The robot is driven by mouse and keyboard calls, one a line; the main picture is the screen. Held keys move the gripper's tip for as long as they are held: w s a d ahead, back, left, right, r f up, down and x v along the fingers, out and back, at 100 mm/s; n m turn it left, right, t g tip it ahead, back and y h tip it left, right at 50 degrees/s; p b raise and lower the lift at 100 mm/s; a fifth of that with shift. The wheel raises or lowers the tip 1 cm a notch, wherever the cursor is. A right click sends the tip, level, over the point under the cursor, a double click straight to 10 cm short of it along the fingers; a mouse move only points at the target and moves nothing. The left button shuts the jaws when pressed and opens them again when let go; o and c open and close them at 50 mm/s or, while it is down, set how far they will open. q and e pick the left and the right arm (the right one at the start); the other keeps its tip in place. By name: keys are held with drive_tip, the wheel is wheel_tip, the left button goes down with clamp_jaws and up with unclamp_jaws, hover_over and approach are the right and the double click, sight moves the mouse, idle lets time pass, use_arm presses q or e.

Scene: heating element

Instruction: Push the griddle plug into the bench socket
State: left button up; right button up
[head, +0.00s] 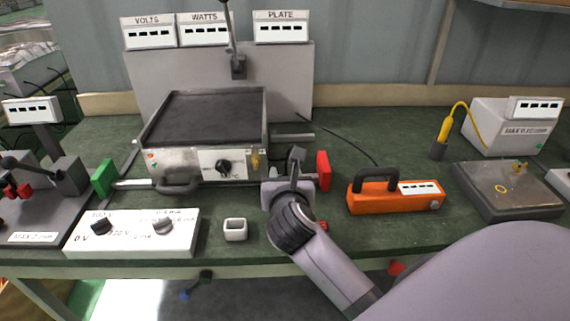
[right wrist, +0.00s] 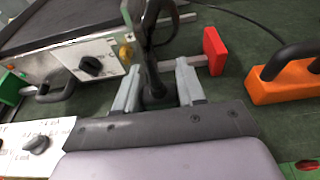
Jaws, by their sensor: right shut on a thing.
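The griddle (head: 205,112) has a dark flat plate and a pale front panel with a black knob; it stands left of centre on the bench. My right gripper (head: 292,182) is in front of its right corner, shut on a dark piece, which appears to be the griddle plug (right wrist: 153,88). In the right wrist view this piece sits between the two grey fingers (right wrist: 158,92), with a dark cord-like loop above it; its tip is hidden. My left gripper is not in view.
A red block (head: 323,171) stands just right of my gripper. An orange handled box (head: 395,198) is farther right. A white dial panel (head: 132,234) lies at front left. A black cable (head: 345,140) crosses the bench behind. Clear bench lies between the cable and the yellow-corded probe (head: 444,130).

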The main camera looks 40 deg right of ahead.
drive_tip(key=shift+d+f, duration=0.1)
idle(0.5)
drive_tip(key=shift+f+b, duration=2.15)
drive_tip(key=shift+f, duration=0.7)
drive_tip(key=shift+p, duration=0.65)
drive_tip(key=shift+f+b, duration=1.6)
drive_tip(key=shift+f, duration=0.65)
drive_tip(key=o, duration=1.1)
drive_tip(key=shift+o, duration=0.2)
